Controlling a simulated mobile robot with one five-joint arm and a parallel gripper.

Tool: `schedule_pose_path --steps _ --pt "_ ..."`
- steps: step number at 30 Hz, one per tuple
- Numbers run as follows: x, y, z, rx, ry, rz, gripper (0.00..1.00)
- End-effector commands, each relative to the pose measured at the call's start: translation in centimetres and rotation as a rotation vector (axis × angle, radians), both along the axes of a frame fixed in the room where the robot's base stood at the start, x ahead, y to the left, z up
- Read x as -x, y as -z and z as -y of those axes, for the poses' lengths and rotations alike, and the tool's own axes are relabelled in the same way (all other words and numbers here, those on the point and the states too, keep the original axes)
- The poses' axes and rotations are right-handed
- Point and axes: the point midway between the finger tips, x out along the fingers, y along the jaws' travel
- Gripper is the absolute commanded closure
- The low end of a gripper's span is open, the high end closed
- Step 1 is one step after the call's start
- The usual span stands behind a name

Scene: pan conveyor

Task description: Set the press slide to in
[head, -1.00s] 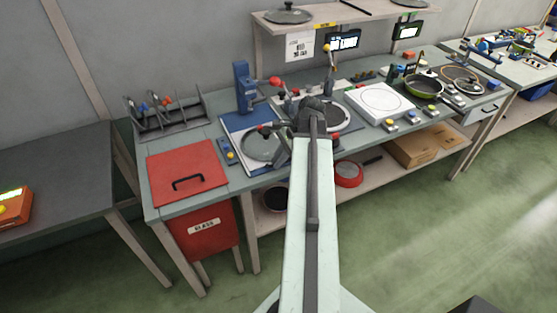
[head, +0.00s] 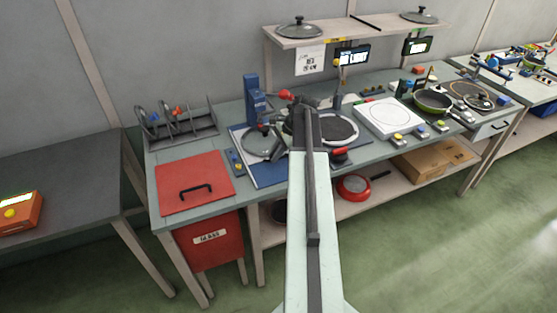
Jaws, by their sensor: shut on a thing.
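The blue press (head: 252,97), with a red-knobbed lever, stands towards the back of the long bench, left of my arm. A glass lid (head: 257,139) lies at the foot of the press on the slide. The blue base plate (head: 268,173) shows bare in front of the lid. My gripper (head: 281,138) is at the right side of the lid, small and dark, and is shut on the press slide. The exact grip is partly hidden by my arm and wrist.
A red hatch (head: 195,180) with a black handle is at the bench's left end, beside a dark rack (head: 180,130). A round dark plate (head: 338,128) and a white hob (head: 390,115) are right of my arm.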

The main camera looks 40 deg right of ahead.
Motion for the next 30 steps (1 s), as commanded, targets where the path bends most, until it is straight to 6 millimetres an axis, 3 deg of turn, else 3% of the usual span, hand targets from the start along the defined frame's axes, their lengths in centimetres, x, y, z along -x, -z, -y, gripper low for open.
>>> schedule_pose_path --steps 3,6,19,30 --pt "-0.4 -0.1 0.2 0.005 0.004 0.014 1.0" --pt "-0.4 -0.1 0.2 0.004 0.003 0.013 0.67" --pt "-0.1 -0.9 0.3 0.003 0.003 0.009 0.67" --pt "1.7 -7.0 2.1 0.003 0.004 0.01 0.67"
